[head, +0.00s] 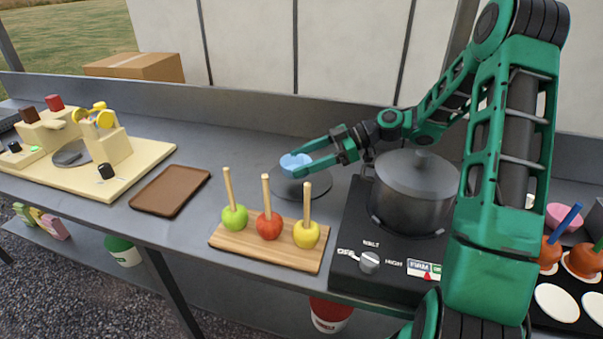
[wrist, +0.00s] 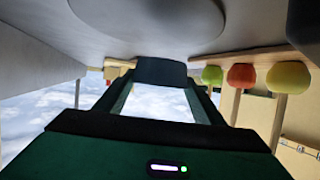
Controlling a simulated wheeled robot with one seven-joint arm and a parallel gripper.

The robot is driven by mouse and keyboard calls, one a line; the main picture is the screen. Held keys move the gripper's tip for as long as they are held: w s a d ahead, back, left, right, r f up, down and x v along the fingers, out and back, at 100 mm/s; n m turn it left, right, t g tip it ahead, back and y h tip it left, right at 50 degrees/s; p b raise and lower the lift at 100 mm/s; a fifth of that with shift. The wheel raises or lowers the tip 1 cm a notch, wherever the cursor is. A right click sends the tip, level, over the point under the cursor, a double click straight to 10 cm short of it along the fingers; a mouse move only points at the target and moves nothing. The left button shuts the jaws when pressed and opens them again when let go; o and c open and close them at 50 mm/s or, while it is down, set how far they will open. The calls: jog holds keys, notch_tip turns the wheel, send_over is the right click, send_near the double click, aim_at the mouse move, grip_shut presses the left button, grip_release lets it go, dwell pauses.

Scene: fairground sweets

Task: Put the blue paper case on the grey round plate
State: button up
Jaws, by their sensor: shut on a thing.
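The blue paper case (head: 292,161) is between the fingertips of my gripper (head: 300,166), which is shut on it. In the head view the case covers the back left part of the grey round plate (head: 318,188). It looks held a little above the plate, but the exact gap is hard to tell. In the wrist view, which looks upside down, a grey disc that appears to be the plate (wrist: 150,15) shows at the top. A dark block at the finger end there cannot be told apart clearly as case or fingertip.
A lidded pot (head: 415,185) on a black hotplate (head: 350,262) stands close right of the plate. A wooden board (head: 225,238) with three apples on sticks is in front. A brown tray (head: 170,190) lies to the left, with bare counter behind it.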

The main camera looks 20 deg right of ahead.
jog(key=shift+f, duration=2)
jog(key=o, duration=1)
jog(key=shift+f, duration=0.15)
jog(key=shift+d+r, duration=0.3)
jog(key=shift+d, duration=0.05)
jog(key=v, duration=1.1)
jog(key=shift+s+d, duration=0.1)
jog(key=shift+d, duration=0.05)
